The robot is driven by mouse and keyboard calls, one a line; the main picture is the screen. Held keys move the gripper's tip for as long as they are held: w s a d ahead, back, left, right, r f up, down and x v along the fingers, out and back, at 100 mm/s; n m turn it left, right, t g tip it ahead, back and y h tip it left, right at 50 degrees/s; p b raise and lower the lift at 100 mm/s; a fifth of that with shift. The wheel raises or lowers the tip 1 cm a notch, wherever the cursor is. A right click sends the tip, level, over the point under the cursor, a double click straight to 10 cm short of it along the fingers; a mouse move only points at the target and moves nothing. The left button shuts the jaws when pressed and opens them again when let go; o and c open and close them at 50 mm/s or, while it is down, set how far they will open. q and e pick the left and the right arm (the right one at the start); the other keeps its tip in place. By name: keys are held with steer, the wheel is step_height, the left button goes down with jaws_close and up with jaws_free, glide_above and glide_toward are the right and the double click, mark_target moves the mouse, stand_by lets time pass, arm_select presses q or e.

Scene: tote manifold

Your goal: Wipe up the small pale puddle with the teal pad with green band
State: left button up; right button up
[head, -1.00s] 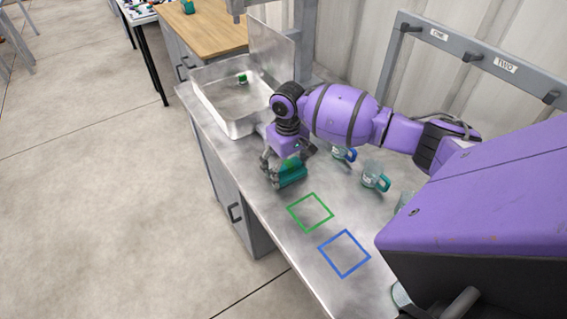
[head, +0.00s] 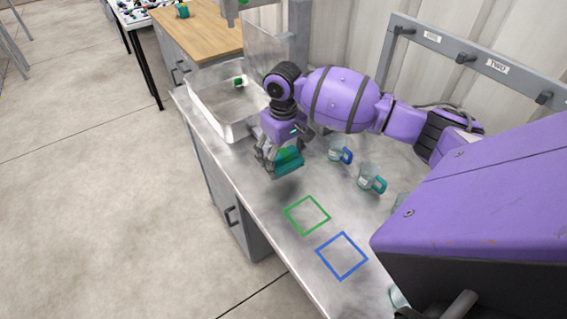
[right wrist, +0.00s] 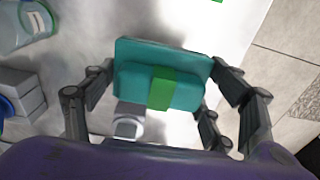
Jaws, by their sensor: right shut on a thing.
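The teal pad with green band (head: 289,161) is in my right gripper (head: 278,160), held above the metal counter (head: 252,178) between the tray and the green square. In the right wrist view the pad (right wrist: 135,84) spans the space between the fingers of my right gripper (right wrist: 160,100), its green band (right wrist: 162,88) facing the camera. I cannot pick out the small pale puddle in either view. My left gripper is not in view.
A shallow metal tray (head: 203,108) with a small green item (head: 238,81) lies beyond the gripper. Green (head: 307,215) and blue (head: 342,256) outlined squares are clear.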

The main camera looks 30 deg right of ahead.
mark_target(283, 151)
steer(key=shift+r, duration=0.25)
steer(key=shift+r, duration=1.4)
